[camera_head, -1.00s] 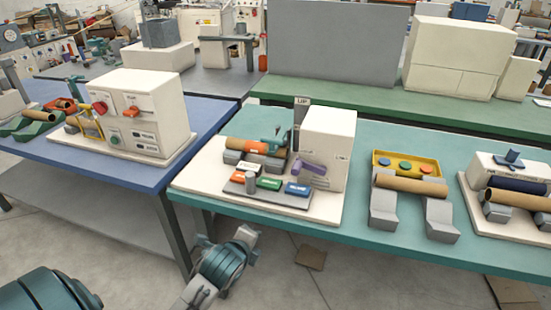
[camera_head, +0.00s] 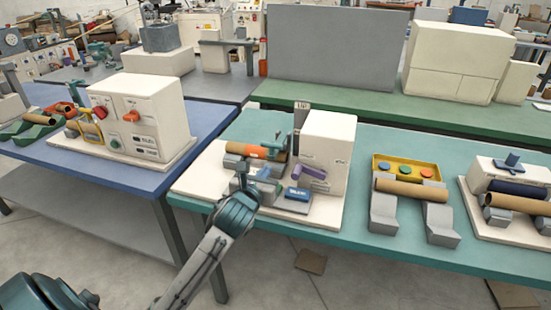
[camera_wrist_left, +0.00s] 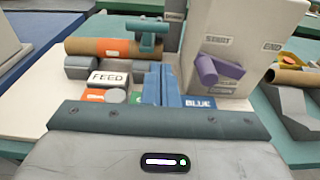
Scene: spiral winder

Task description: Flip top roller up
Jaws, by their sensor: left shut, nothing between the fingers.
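The winder's white box (camera_head: 326,150) stands on a cream base plate on the teal table. The teal piece that looks like the top roller (camera_head: 277,143), also in the left wrist view (camera_wrist_left: 147,28), sits low at the right end of a brown tube (camera_head: 240,149) with an orange band. I cannot tell if it touches the tube. An "UP" sign (camera_head: 301,105) stands behind it. My left gripper (camera_head: 243,166) is shut and empty in front of the tube, above the button panel; its fingers (camera_wrist_left: 160,70) also show in the left wrist view. My right gripper is not in view.
A purple lever (camera_head: 308,172) sticks out of the box by the "START" and "END" marks. A blue button (camera_head: 297,194) is right of my gripper.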

